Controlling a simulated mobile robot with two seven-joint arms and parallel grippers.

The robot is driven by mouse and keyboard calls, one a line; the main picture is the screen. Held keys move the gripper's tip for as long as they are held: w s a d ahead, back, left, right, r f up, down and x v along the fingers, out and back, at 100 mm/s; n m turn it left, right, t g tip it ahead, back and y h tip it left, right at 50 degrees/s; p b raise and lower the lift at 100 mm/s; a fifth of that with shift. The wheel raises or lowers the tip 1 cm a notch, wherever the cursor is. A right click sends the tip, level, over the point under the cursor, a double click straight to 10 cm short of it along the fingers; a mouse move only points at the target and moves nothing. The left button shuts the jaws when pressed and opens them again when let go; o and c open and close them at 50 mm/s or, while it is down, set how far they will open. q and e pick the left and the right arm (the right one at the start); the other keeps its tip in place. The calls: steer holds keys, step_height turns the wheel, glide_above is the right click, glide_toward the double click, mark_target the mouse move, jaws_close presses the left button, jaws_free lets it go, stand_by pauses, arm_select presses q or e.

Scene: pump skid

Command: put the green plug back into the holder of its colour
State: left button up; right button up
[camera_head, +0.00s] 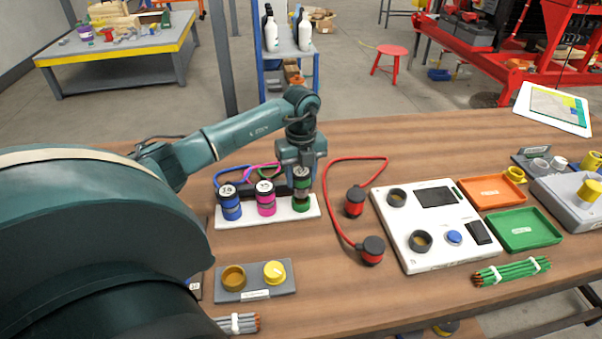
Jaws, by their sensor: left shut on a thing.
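The green plug (301,204) is dark with green bands and stands upright at the right end of a white holder strip (252,219). My left gripper (302,172) reaches down from above and is shut on the plug's upper part. I cannot tell whether the plug's foot is fully seated in the strip or slightly above it. A blue plug (231,207) and a pink plug (265,203) stand upright to its left on the same strip. Coloured cables loop behind them. My right gripper is not in view.
A red cable with two red-and-black plugs (355,203) lies right of the strip. Farther right are a white panel box (436,265), an orange tray (491,192) and a green tray (523,231). A grey plate (253,293) with yellow parts lies in front.

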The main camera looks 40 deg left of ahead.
arm_select(q)
steer(key=shift+f, duration=0.1)
stand_by(0.3)
steer(key=shift+f+b, duration=0.4)
steer(key=shift+f, duration=0.05)
steer(key=shift+f, duration=0.4)
steer(key=shift+f+b, duration=0.7)
steer(key=shift+f, duration=0.1)
steer(key=o, duration=1.3)
steer(key=shift+c, duration=0.2)
